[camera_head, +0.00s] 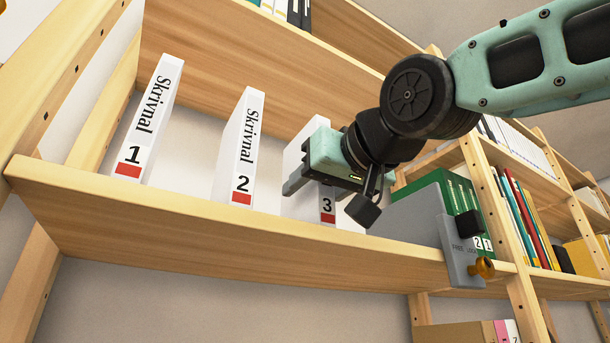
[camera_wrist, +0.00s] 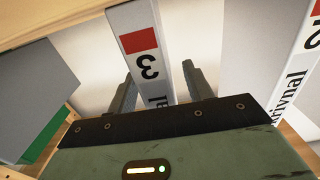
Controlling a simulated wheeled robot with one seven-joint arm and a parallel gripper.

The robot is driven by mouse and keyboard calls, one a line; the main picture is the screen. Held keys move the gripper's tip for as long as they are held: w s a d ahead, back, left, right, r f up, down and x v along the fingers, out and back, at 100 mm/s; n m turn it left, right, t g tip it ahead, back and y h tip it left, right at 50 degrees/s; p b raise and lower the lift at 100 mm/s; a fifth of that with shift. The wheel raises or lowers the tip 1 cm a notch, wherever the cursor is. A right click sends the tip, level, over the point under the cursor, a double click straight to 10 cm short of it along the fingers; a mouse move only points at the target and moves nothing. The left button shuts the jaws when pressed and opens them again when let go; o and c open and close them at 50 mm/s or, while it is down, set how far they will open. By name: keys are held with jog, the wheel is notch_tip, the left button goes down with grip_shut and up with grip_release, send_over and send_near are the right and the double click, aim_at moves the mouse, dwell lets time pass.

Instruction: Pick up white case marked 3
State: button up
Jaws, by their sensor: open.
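The white case marked 3 (camera_head: 328,207) stands upright on the wooden shelf, with a red block under its number. My gripper (camera_head: 325,200) is in front of it and covers its upper part in the head view. In the wrist view, the case marked 3 (camera_wrist: 142,55) shows upside down between the two open fingers (camera_wrist: 161,85). One finger is on each side of its spine, with light gaps showing. I cannot tell how deep the fingers reach along its sides.
White cases marked 2 (camera_head: 240,150) and 1 (camera_head: 148,120) stand to the left on the same shelf (camera_head: 200,225). A grey bookend (camera_head: 425,215) and green binders (camera_head: 455,190) stand close on the right. An upper shelf board (camera_head: 250,60) runs above.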

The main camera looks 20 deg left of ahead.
jog(key=p+x, duration=0.1)
jog(key=x, duration=0.1)
jog(key=shift+w+a+r, duration=0.1)
jog(key=shift+w+a, duration=0.1)
grip_shut()
jog(key=shift+d, duration=0.1)
